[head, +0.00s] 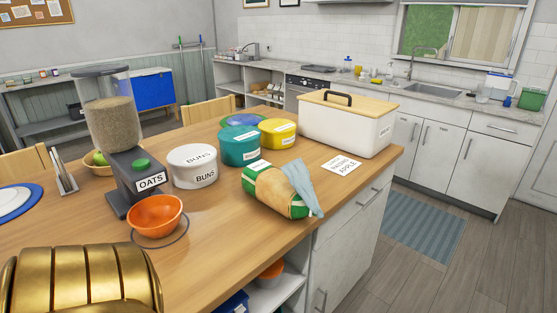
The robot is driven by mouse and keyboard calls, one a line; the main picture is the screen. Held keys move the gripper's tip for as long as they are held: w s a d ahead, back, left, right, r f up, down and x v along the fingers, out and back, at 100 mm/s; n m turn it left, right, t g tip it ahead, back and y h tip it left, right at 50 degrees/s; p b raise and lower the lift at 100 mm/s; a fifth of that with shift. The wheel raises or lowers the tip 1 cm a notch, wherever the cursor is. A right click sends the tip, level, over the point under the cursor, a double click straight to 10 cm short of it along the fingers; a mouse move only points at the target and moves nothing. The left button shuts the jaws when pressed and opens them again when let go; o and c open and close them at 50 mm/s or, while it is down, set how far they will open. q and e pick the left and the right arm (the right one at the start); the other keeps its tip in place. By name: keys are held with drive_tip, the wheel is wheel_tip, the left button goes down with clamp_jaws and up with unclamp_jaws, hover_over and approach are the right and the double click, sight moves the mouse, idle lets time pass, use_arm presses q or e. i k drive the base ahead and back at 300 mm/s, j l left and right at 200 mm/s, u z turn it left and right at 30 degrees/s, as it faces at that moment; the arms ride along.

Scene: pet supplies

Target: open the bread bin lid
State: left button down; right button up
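The bread bin (342,128) is a white box at the far right end of the wooden table, with a small label on its right end. Its light wooden lid (365,102) lies flat on top and looks closed. A dark bar handle (324,97) stands on the lid towards its left side. Neither of my grippers is in the head view, so their distance from the lid and what they hold cannot be seen.
A bread bag (272,190) lies before the bin, beside a white card (342,166). White (193,167), teal (239,147) and yellow (277,134) tubs stand left of it. An oats dispenser (122,140) and orange bowl (155,214) are further left. The table (225,245) has bare wood in front.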

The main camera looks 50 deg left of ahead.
sight(375, 109)
drive_tip(key=i+j+u, duration=0.1)
drive_tip(key=u, duration=0.8)
drive_tip(key=i+u, duration=0.15)
drive_tip(key=u, duration=0.25)
drive_tip(key=i+u, duration=0.1)
drive_tip(key=u, duration=0.35)
drive_tip(key=i+l, duration=0.3)
drive_tip(key=i, duration=0.2)
drive_tip(key=i+l, duration=0.1)
drive_tip(key=l, duration=0.55)
drive_tip(key=i+l, duration=0.15)
drive_tip(key=l, duration=0.2)
